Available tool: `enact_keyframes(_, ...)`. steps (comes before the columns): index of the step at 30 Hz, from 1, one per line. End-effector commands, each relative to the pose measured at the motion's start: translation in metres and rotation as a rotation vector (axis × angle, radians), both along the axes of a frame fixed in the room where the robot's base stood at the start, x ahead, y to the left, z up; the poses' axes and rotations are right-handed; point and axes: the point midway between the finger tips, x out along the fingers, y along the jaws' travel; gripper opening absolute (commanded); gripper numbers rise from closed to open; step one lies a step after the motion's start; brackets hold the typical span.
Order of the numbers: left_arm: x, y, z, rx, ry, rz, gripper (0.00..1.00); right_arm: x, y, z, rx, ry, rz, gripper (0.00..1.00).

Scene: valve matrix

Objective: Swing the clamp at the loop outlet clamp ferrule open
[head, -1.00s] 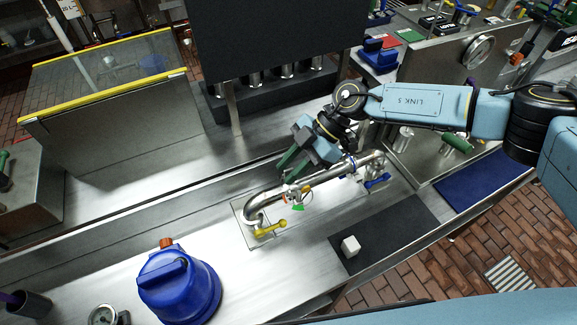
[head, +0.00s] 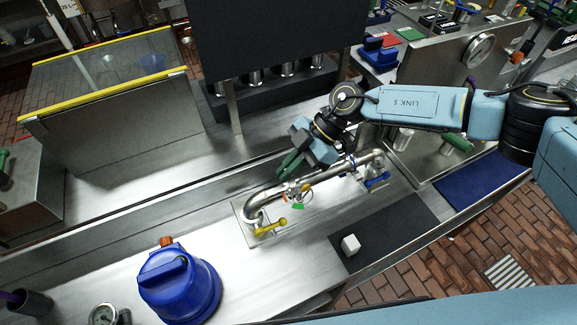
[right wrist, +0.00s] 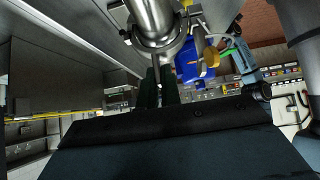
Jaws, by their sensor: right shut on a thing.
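The bent steel pipe loop (head: 262,201) lies on a plate on the steel bench. A yellow-handled valve (head: 268,228) is at its left end and a blue-handled valve (head: 376,181) at its right end. A small fitting (head: 296,190) with red and green marks sits mid-loop. My right gripper (head: 284,173) is just behind the loop, its dark green fingers together. In the right wrist view the fingers (right wrist: 158,85) close on a thin metal part below a ring-like clamp (right wrist: 160,45) on the pipe. The fingers hide most of that part. My left gripper is out of view.
A blue lidded vessel (head: 178,285) stands at the front left. A dark panel (head: 275,35) on legs stands behind.

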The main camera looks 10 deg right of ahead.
Motion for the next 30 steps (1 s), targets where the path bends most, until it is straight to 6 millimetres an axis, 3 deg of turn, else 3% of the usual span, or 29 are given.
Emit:
enact_keyframes(14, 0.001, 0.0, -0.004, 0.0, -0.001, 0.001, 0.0, 0.016, 0.006, 0.005, -0.067, 0.205, -0.002, 0.0)
enact_keyframes(30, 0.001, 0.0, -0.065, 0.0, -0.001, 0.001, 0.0, 0.037, 0.012, 0.004, -0.164, 0.507, -0.002, 0.0)
